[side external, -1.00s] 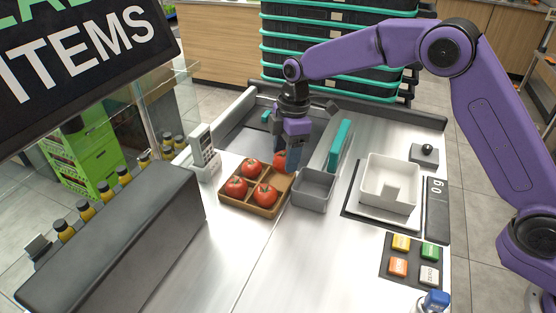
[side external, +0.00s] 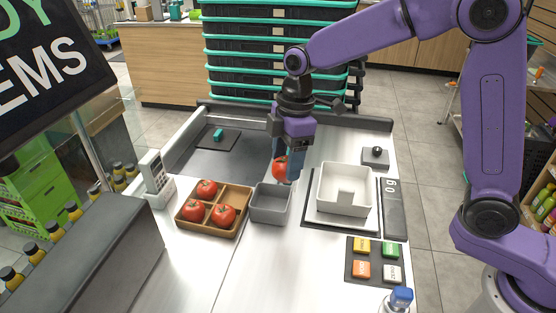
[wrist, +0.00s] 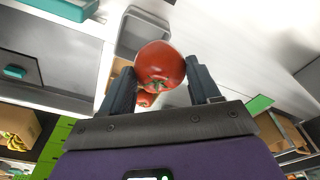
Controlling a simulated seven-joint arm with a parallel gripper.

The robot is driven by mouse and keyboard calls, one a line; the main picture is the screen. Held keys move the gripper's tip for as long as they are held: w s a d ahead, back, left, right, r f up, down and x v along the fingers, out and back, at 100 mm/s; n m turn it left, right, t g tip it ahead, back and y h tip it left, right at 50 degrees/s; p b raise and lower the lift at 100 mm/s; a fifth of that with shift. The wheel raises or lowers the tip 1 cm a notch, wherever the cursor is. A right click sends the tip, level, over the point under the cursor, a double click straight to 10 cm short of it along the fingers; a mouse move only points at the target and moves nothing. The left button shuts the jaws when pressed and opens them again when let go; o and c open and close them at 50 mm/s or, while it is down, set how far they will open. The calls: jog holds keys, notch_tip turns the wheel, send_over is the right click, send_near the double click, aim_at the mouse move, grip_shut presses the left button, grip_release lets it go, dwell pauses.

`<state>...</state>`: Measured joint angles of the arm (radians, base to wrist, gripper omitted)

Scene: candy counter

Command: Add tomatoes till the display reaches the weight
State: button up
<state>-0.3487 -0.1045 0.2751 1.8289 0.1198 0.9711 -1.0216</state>
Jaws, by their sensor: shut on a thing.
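My gripper (side external: 284,174) is shut on a red tomato (side external: 279,166), held above the back edge of a small grey bin (side external: 269,218). In the wrist view the held tomato (wrist: 160,64) sits between both fingers. Three more tomatoes, one of them here (side external: 223,215), lie in the brown divided crate (side external: 240,208) at left; its back right compartment looks empty. A white open container (side external: 345,205) stands on the scale plate (side external: 312,219) to the right. The display (side external: 393,197) beside it shows a "g"; its digit is hard to read.
Coloured buttons, with an orange one (side external: 361,269), lie in front of the scale. A grey device (side external: 153,178) stands left of the crate. A dark mat (side external: 215,140) with a teal item is behind. Bare counter lies in front.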

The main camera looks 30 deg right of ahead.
jog(key=s+d+r+m+h, duration=0.1)
jog(key=d+m, duration=0.9)
jog(key=m, duration=0.7)
jog(key=s+d+r+m+h, duration=0.1)
jog(key=d+m, duration=0.9)
jog(key=m, duration=0.7)
jog(key=shift+r+h, duration=0.35)
jog(key=shift+h, duration=0.05)
jog(key=shift+s+d+f, duration=0.1)
jog(key=shift+f, duration=5.7)
jog(key=shift+f, duration=0.2)
jog(key=o, duration=0.9)
